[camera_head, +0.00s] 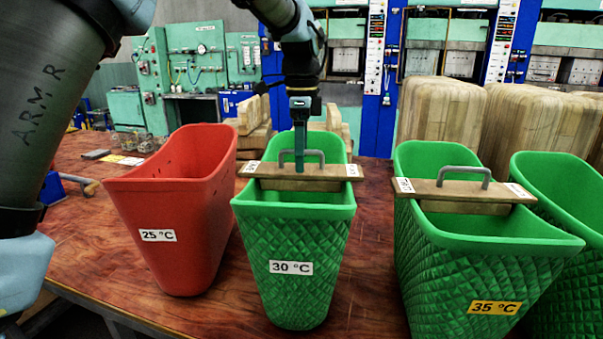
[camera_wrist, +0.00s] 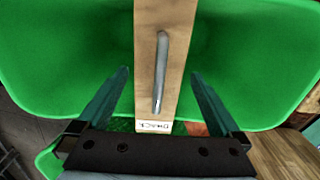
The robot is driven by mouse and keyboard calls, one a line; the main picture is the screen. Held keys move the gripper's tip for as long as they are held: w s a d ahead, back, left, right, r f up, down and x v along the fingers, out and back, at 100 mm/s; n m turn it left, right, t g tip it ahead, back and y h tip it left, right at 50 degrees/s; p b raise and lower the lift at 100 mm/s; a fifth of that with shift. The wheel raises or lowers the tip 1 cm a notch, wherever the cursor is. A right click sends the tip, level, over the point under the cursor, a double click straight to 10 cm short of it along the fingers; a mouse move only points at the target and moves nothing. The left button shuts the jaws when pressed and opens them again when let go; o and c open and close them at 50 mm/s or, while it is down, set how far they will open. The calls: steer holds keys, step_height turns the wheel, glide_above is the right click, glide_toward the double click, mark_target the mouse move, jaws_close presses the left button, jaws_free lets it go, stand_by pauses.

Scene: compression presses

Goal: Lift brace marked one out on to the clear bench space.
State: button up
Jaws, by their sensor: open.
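A wooden brace (camera_head: 309,171) with a grey handle lies across the top of the green bin labelled 30 °C (camera_head: 295,230). White labels sit at both its ends, too small to read. A second wooden brace (camera_head: 450,196) with a grey handle lies across the green bin labelled 35 °C (camera_head: 490,240); its end labels are also unreadable. My gripper (camera_head: 300,168) points down at the first brace's handle. In the wrist view, my open gripper (camera_wrist: 160,76) has one finger on each side of the brace (camera_wrist: 165,15) and its handle (camera_wrist: 160,70), not touching them.
A red bin labelled 25 °C (camera_head: 172,220) stands left of the 30 °C bin, with no brace on it. Another green bin (camera_head: 570,200) is at the far right. Wooden blocks (camera_head: 440,110) stand behind. Bare bench (camera_head: 75,230) shows left of the red bin.

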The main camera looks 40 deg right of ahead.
steer(key=shift+a+f+p, duration=0.1)
steer(key=shift+f+p, duration=0.65)
steer(key=shift+f, duration=1.4)
steer(key=shift+c, duration=0.2)
jaws_close()
